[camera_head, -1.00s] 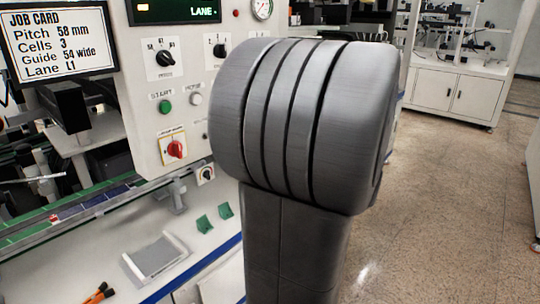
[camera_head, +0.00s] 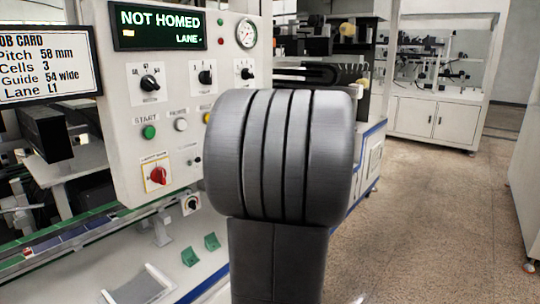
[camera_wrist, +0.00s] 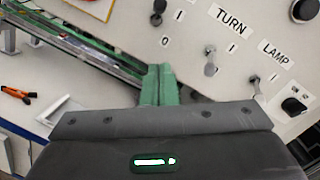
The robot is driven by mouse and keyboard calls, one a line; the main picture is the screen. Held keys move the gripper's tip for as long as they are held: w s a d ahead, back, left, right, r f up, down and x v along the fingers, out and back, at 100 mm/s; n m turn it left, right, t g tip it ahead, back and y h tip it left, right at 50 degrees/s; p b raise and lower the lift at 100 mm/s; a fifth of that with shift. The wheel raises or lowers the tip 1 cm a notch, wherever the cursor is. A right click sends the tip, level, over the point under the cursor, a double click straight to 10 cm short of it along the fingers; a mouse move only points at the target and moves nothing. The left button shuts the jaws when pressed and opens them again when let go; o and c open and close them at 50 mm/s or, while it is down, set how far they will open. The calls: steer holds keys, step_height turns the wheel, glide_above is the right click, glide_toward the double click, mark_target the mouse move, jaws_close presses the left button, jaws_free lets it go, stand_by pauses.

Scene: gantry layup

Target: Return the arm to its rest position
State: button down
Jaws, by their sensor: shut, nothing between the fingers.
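My gripper (camera_wrist: 158,84) shows in the wrist view as two green fingers pressed side by side, shut with nothing between them.
The control panel (camera_head: 130,95) stands left of my arm, its display (camera_head: 160,27) reading NOT HOMED. A job card (camera_head: 48,60) is at far left. Floor (camera_head: 430,220) is clear at right.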

steer(key=f+t+y+b, duration=0.1)
steer(key=b, duration=0.3)
steer(key=w+a+y+b, duration=0.1)
steer(key=y+b, duration=0.1)
steer(key=b, duration=0.2)
steer(key=a+f+n+t+y+b, duration=0.1)
steer(key=y+b, duration=0.1)
steer(key=b, duration=0.2)
steer(key=shift+w+a+f+t, duration=0.2)
steer(key=shift+a+f+t, duration=0.05)
steer(key=shift+f+t, duration=0.05)
steer(key=shift+w, duration=0.1)
steer(key=shift+w+d+f, duration=0.1)
steer(key=shift+w+f, duration=0.15)
steer(key=shift+f, duration=0.1)
